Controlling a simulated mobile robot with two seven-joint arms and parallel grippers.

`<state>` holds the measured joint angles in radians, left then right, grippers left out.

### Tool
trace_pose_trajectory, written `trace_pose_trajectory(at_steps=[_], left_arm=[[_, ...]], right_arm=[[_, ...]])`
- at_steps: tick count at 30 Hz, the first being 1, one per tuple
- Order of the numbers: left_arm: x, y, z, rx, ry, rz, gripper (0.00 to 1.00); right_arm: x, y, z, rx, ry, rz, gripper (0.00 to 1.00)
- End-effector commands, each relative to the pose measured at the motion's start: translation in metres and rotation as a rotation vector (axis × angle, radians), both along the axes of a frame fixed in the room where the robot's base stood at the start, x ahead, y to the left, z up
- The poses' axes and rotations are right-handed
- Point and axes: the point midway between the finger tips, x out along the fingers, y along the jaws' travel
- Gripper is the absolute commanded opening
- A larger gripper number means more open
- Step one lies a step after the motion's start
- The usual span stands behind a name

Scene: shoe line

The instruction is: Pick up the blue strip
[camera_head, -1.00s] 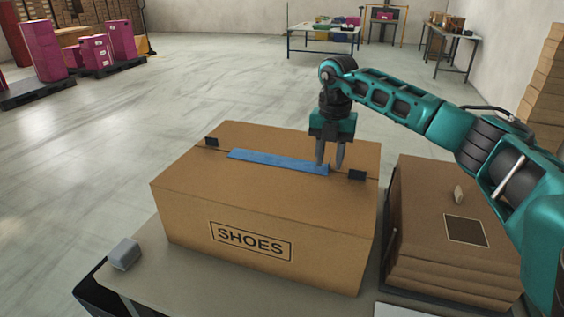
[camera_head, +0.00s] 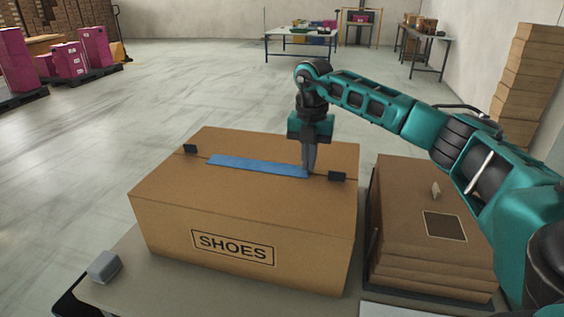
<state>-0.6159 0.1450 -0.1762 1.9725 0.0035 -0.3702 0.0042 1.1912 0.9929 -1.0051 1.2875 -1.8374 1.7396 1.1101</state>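The blue strip (camera_head: 255,166) lies flat along the top seam of the large cardboard box marked SHOES (camera_head: 180,195). My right gripper (camera_head: 309,171) points down at the strip's right end. Its fingers are together there and look closed on that end. The tips partly cover it, so the exact contact is hard to see. The strip still rests along the box top. My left gripper is not in view.
Small black clips (camera_head: 337,176) sit on the box top beyond both strip ends. A stack of flat cardboard (camera_head: 405,195) stands close on the right. A small grey block (camera_head: 104,266) lies on the table (camera_head: 150,285) at the front left.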

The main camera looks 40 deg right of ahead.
Motion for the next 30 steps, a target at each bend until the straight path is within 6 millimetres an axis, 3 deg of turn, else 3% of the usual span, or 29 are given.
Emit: trace_pose_trajectory(at_steps=[5, 10, 19, 24, 30], left_arm=[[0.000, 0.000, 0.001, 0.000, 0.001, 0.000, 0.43], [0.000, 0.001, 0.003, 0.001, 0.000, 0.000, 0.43], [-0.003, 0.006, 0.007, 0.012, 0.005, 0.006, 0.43], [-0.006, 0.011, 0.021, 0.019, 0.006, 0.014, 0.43], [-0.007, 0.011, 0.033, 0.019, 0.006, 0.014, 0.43]], right_arm=[[0.001, 0.000, 0.009, 0.000, -0.003, 0.000, 0.00], [0.001, 0.000, 0.033, 0.000, -0.005, 0.000, 0.00], [0.001, 0.001, 0.119, 0.001, -0.007, 0.001, 0.00], [0.000, 0.000, 0.166, -0.001, -0.003, 0.000, 0.00], [0.000, 0.000, 0.193, -0.001, -0.002, 0.000, 0.00]])
